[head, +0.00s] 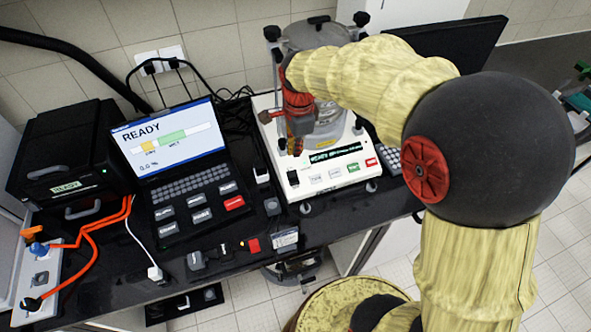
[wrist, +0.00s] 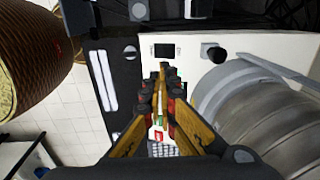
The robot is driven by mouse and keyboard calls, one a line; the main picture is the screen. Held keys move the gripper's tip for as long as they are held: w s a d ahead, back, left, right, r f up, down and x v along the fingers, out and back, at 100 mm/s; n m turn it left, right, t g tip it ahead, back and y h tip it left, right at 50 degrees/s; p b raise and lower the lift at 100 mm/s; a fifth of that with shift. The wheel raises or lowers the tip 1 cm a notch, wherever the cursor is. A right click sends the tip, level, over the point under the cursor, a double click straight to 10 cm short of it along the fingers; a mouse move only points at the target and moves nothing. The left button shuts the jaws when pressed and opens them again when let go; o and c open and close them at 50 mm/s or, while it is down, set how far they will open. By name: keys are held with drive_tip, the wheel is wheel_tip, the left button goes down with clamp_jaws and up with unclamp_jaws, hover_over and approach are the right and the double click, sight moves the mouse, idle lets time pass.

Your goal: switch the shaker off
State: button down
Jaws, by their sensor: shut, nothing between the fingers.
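The sieve shaker (head: 345,179) is a white box on the dark bench with a round metal sieve stack on top. Its dark display shows green text that seems to start with READY. White, green (head: 353,167) and red (head: 371,162) buttons lie on its front. A small black switch (head: 293,178) sits near its front left corner; a black switch also shows in the wrist view (wrist: 164,50), just beyond my fingertips. My gripper (head: 294,148) points down over the shaker's left side, shut and empty. In the wrist view the fingertips (wrist: 164,68) meet; contact with the shaker cannot be told.
A laptop (head: 170,140) showing READY stands left of the shaker, beside a black box (head: 65,150). A power strip (head: 40,275) with orange cables lies at the far left. Small items lie along the bench's front edge. A dark monitor (head: 450,42) stands behind my arm.

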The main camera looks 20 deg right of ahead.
sight(293, 176)
drive_tip(key=shift+f, duration=0.2)
drive_tip(key=f, duration=0.4)
drive_tip(key=w+f+b, duration=0.1)
drive_tip(key=f, duration=0.8)
drive_tip(key=shift+w+f+b, duration=0.2)
drive_tip(key=shift+f+b, duration=0.15)
drive_tip(key=shift+b, duration=0.05)
drive_tip(key=shift+s+f+t+b, duration=0.15)
drive_tip(key=shift+f+t+b, duration=0.45)
drive_tip(key=shift+b, duration=0.45)
drive_tip(key=shift+s+f+t+b, duration=0.1)
drive_tip(key=shift+s+t+b, duration=0.2)
drive_tip(key=shift+t+b, duration=0.4)
drive_tip(key=shift+w, duration=0.1)
drive_tip(key=shift+w+r, duration=0.5)
drive_tip(key=shift+w, duration=0.2)
